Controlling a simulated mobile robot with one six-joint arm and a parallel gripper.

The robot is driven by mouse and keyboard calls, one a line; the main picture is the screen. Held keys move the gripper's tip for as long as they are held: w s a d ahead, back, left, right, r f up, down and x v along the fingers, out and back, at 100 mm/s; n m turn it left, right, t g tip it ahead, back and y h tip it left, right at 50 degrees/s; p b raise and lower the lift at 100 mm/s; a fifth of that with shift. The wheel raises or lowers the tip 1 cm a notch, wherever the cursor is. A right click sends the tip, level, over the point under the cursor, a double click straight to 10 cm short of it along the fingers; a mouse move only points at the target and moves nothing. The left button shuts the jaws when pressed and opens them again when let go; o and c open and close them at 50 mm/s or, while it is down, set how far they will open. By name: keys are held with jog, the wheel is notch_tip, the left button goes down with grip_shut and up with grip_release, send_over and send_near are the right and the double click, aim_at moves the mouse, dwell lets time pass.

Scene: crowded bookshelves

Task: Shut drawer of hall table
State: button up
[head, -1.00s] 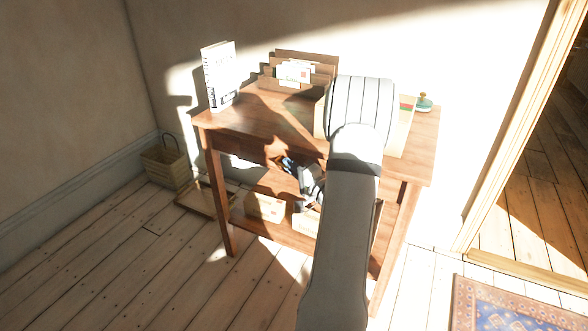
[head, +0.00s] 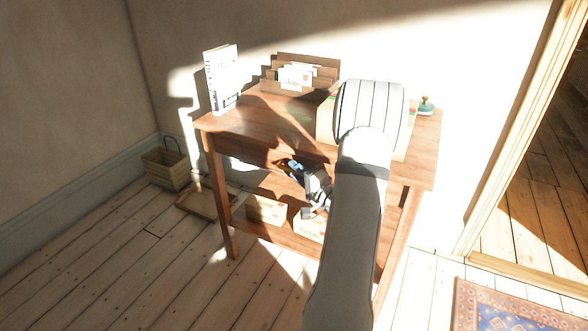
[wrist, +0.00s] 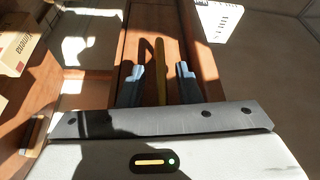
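The wooden hall table (head: 270,118) stands against the wall. Its drawer front (wrist: 184,45) lies under the top, partly in shade and partly behind my arm in the head view. I cannot tell how far out the drawer is. In the wrist view a brass-coloured bar handle (wrist: 160,70) runs along the drawer front. My gripper (wrist: 159,84) has its two blue-grey fingers apart, one on each side of the handle, with gaps showing. In the head view my gripper (head: 294,170) is in front of the table, below its front edge.
On the table stand a white book (head: 222,80), a letter rack (head: 305,75) and a green-topped item (head: 425,105). Cardboard boxes (head: 266,211) sit on the lower shelf. A basket (head: 165,168) and a tray (head: 205,202) are on the floor at left. The front floor is clear.

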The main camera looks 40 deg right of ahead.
jog(key=s+p, duration=0.1)
jog(key=s, duration=0.5)
jog(key=shift+d+f, duration=0.2)
jog(key=shift+d, duration=0.05)
jog(key=shift+s, duration=0.15)
